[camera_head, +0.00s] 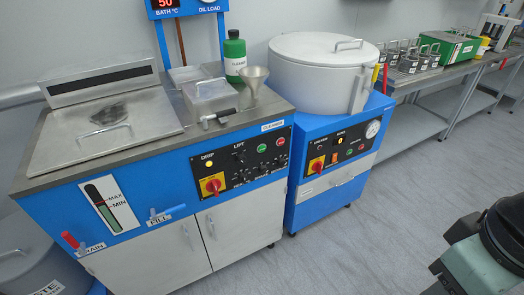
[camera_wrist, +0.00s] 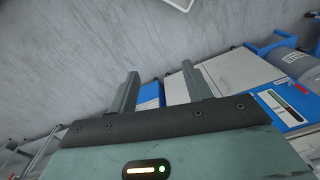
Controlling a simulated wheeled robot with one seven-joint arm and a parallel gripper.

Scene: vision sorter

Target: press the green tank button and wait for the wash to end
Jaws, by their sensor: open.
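The blue cleaning tank (camera_head: 150,165) stands at the left with its flat steel lid (camera_head: 105,130) down. Its black control panel (camera_head: 240,165) has a small green button (camera_head: 262,148), a red button (camera_head: 281,142) beside it, and a red rotary switch on yellow (camera_head: 213,185). A yellow lamp glows near the DRIP label. My gripper (camera_wrist: 158,92) is open and empty in the wrist view. Its fingers are apart from the machines, which show tilted behind it. In the head view, part of my arm is at the lower right, far from the panel; the fingertips cannot be made out.
A blue machine with a round grey lidded drum (camera_head: 318,75) and its own panel stands right of the tank. A green bottle (camera_head: 235,55) and a funnel (camera_head: 253,82) stand on the tank's top. A steel bench (camera_head: 420,80) runs along the wall. The floor in front is clear.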

